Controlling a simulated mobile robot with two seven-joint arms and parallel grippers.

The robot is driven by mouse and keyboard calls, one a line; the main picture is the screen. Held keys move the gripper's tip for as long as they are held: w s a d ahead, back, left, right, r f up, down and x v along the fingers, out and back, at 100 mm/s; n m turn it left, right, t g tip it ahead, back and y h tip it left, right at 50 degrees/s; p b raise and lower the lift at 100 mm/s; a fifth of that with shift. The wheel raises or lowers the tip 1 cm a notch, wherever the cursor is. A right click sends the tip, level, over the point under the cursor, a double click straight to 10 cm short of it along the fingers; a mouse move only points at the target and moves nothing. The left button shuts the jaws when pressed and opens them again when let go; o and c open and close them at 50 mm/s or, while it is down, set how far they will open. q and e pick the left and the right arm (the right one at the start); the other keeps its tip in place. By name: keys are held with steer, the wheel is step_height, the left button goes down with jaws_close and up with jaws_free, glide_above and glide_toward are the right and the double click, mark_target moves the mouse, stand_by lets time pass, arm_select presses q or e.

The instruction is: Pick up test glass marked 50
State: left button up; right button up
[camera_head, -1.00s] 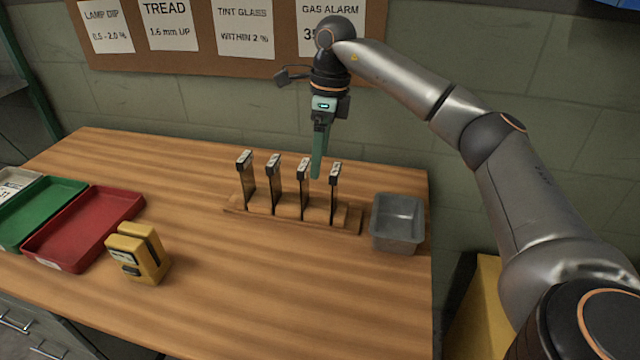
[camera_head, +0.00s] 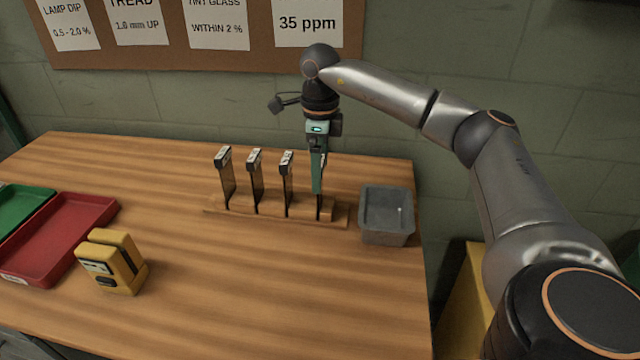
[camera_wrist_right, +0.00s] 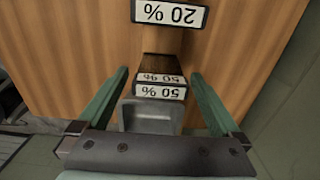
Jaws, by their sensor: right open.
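The test glass marked 50 % (camera_wrist_right: 160,90) stands upright between the two spread fingers of my right gripper (camera_wrist_right: 158,78) in the wrist view; its labels read upside down. In the head view my right gripper (camera_head: 317,188) points down over the right end of the wooden rack (camera_head: 341,215) and hides most of this rightmost glass. The gripper is open, with gaps to the glass on both sides in the wrist view. A glass marked 20 % (camera_wrist_right: 170,14) stands beyond it. My left gripper is not in view.
Three other dark glasses stand in the rack to the left, the nearest one (camera_head: 287,183) close to my gripper. A grey bin (camera_head: 387,230) is right of the rack. A yellow device (camera_head: 112,262) and a red tray (camera_head: 60,235) are at left. The front table is clear.

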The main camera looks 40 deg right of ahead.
step_height(320, 180, down, 2)
steer(key=c, duration=1.4)
